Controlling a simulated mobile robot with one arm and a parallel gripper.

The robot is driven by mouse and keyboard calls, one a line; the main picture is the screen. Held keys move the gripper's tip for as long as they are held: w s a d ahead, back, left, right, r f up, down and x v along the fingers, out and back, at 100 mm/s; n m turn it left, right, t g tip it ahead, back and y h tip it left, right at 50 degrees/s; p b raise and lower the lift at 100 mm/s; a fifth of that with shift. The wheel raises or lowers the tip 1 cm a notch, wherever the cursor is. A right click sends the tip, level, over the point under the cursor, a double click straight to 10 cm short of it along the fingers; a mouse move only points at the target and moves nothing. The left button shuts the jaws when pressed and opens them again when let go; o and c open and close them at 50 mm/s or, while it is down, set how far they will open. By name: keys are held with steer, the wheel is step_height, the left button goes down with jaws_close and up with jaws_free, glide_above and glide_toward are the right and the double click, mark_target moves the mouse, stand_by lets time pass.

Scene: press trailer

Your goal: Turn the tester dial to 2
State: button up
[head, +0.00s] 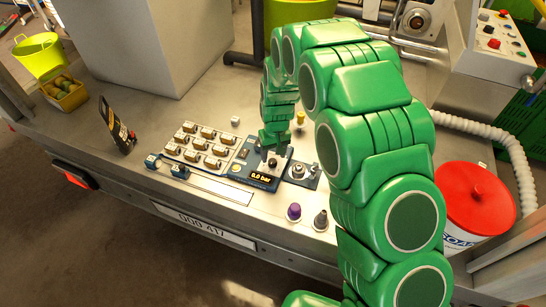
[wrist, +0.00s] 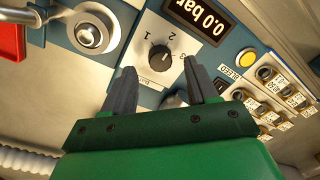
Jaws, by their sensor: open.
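The tester dial (wrist: 160,58) is a round black knob on a white plate in the wrist view. The figures 1, 2 and 3 are printed around it, with 3 at the right. A pale mark shows on the knob, but I cannot tell surely which figure it points to. My gripper (wrist: 160,84) is open and empty, its dark fingers spread below the dial in the picture, apart from it. The tester's display (wrist: 200,18) reads 0.0 bar. In the head view my gripper (head: 271,142) is over the tester panel (head: 260,184) and partly hides the dial.
A metal fitting (head: 298,171) is right of the dial. A purple knob (head: 294,211) and dark cone (head: 321,220) stand in front.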

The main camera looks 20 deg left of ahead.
mark_target(275, 161)
steer(key=shift+w+r, duration=0.1)
steer(key=shift+r, duration=2.3)
steer(key=shift+d, duration=0.1)
steer(key=shift+d+r, duration=0.2)
steer(key=shift+r, duration=0.1)
steer(key=s+d+r+m, duration=0.2)
steer(key=s+d+r, duration=0.3)
steer(key=d+r, duration=0.55)
steer(key=s+d+r+m, duration=0.2)
steer(key=s+d+r, duration=0.45)
steer(key=d, duration=0.65)
steer(key=s+d+r+m, duration=0.2)
steer(key=s+d+r, duration=0.1)
steer(key=s+d, duration=0.4)
steer(key=s+d+r+m+g, duration=0.1)
steer(key=s+d+r, duration=0.3)
steer(key=s, duration=1)
steer(key=d+m, duration=0.1)
steer(key=d, duration=0.1)
steer(key=shift+s+d+r, duration=0.3)
steer(key=shift+d, duration=0.1)
